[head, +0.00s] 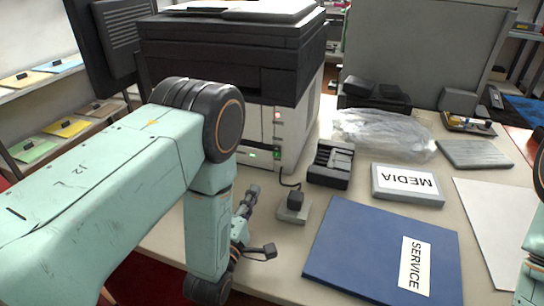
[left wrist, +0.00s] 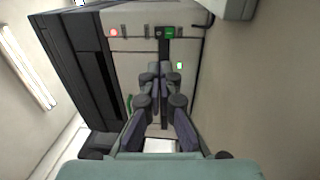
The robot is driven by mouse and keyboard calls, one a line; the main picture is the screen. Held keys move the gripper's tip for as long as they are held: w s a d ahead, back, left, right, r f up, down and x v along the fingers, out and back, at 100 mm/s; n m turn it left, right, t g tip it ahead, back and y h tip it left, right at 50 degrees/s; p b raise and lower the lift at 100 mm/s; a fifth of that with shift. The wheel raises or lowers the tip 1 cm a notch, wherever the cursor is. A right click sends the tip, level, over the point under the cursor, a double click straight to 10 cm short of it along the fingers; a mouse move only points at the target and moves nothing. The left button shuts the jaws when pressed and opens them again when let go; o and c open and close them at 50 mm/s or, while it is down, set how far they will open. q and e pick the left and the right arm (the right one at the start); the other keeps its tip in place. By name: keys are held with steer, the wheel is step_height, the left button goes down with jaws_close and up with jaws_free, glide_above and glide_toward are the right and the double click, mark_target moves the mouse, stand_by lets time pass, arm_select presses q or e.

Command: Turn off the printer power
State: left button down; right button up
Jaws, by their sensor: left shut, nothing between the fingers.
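The printer (head: 291,120) has a dark top and a pale body and stands at the back of the table. A red light (head: 277,114) shows high on its panel, and green lit parts (head: 277,155) show lower down. In the left wrist view the printer panel (left wrist: 135,48) shows the red light (left wrist: 113,32), a dark part with a green lit part (left wrist: 168,32), and a small green light (left wrist: 180,65). My left gripper (head: 254,189) is shut and empty in front of the panel. Its fingers (left wrist: 165,68) point at the panel; I cannot tell whether they touch it. My right gripper is out of view.
A small dark device on a grey base (head: 294,207) and a black tray (head: 330,165) lie beside the printer. A blue SERVICE folder (head: 365,250), a MEDIA box (head: 408,184) and a clear plastic bag (head: 385,132) are to the right. The near table edge is left of the folder.

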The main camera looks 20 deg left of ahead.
arm_select(q)
steer(key=shift+w+r, duration=0.2)
steer(key=shift+w, duration=0.3)
steer(key=b, duration=0.2)
glide_toward(275, 148)
steer(key=w, duration=0.5)
steer(key=shift+w+d+r, duration=0.1)
steer(key=shift+w+r, duration=0.1)
steer(key=shift+w, duration=0.75)
steer(key=shift+s+r, duration=0.1)
steer(key=shift+r, duration=0.05)
steer(key=shift+w+r, duration=0.1)
steer(key=shift+w, duration=0.25)
steer(key=shift+s, duration=0.1)
